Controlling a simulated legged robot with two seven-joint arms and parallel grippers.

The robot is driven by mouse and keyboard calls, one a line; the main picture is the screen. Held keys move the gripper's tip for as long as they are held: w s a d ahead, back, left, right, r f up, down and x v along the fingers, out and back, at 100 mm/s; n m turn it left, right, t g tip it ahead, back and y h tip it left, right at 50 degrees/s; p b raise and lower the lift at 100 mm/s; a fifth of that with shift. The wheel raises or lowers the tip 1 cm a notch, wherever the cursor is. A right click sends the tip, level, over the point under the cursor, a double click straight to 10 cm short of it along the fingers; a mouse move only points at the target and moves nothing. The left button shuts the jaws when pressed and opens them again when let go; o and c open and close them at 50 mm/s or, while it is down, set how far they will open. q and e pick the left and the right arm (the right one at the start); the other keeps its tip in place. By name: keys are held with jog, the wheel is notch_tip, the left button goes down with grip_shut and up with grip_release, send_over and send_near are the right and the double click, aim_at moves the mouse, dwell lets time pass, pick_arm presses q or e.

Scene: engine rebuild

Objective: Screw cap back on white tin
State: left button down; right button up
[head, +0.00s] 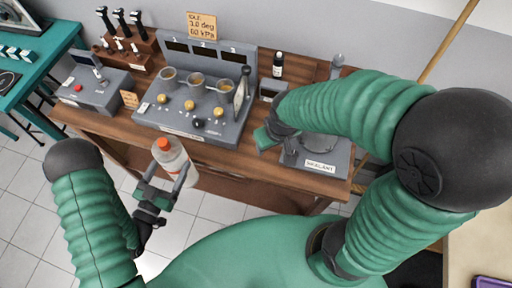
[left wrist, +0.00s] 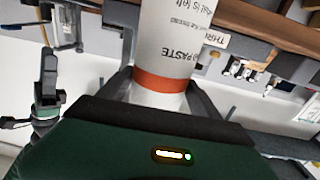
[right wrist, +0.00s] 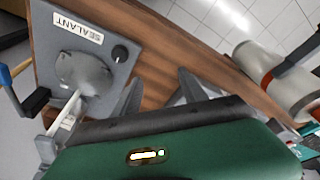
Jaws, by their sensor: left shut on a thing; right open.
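My left gripper (head: 167,173) is shut on the white tin (head: 172,155), held in front of the bench edge. An orange round part, looking like a cap (head: 164,144), shows at its top in the head view; I cannot tell how firmly it sits. In the left wrist view the white tin (left wrist: 176,35) carries dark lettering including "PASTE" and an orange band, between the fingers. The tin (right wrist: 258,62) also shows at the right of the right wrist view. My right gripper (head: 266,136) is open and empty over the bench's front area, right of the tin; its fingers (right wrist: 160,95) have only wood behind them.
The grey sealant unit (head: 317,160) stands on the wooden bench right of my right gripper. A grey console (head: 195,125) with gauges and knobs fills the bench middle. A small black bottle (head: 278,65) stands behind. Tiled floor (head: 205,215) is clear below the tin.

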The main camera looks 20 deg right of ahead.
jog(key=shift+s+d+f+m, duration=0.2)
jog(key=shift+s+d+f, duration=0.1)
jog(key=shift+s, duration=0.3)
jog(key=shift+s+d+f+m, duration=0.2)
jog(key=shift+s+d+f, duration=0.05)
jog(key=shift+s, duration=0.3)
